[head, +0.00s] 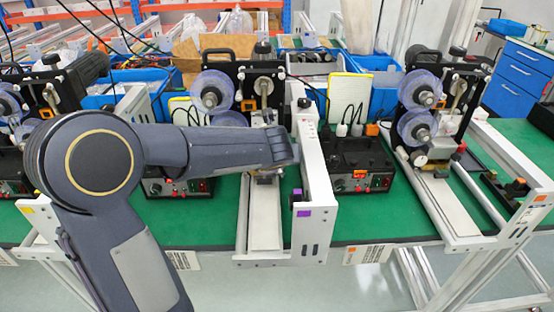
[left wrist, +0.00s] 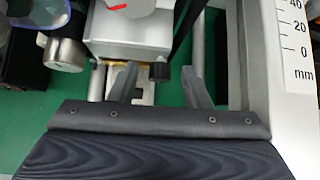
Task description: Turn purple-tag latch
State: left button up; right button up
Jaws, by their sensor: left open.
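A purple tag (head: 303,213) sits on the front end of a white upright rail plate (head: 316,180) in the middle of the head view. A small black knob-like part (head: 297,196) is just above the tag; I cannot tell if it is the latch. My left arm reaches in from the left and ends beside this plate, above the machine; it hides its own fingers in the head view. In the left wrist view my left gripper (left wrist: 160,88) is open, with its two fingers apart. A black knob (left wrist: 159,72) on a grey metal block (left wrist: 130,38) shows between the fingers. My right gripper is not in view.
A white plate with a millimetre scale (left wrist: 296,45) stands close to the right of the fingers. Another reel machine (head: 425,110) stands at right. A black control box (head: 355,160) stands right of the plate. Green table (head: 375,220) is clear in front.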

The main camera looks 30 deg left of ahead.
pick_arm(q)
jog(key=p+v, duration=0.1)
jog(key=v, duration=0.6)
jog(key=shift+s+r, duration=0.15)
jog(key=shift+s, duration=0.05)
jog(key=shift+d, duration=0.1)
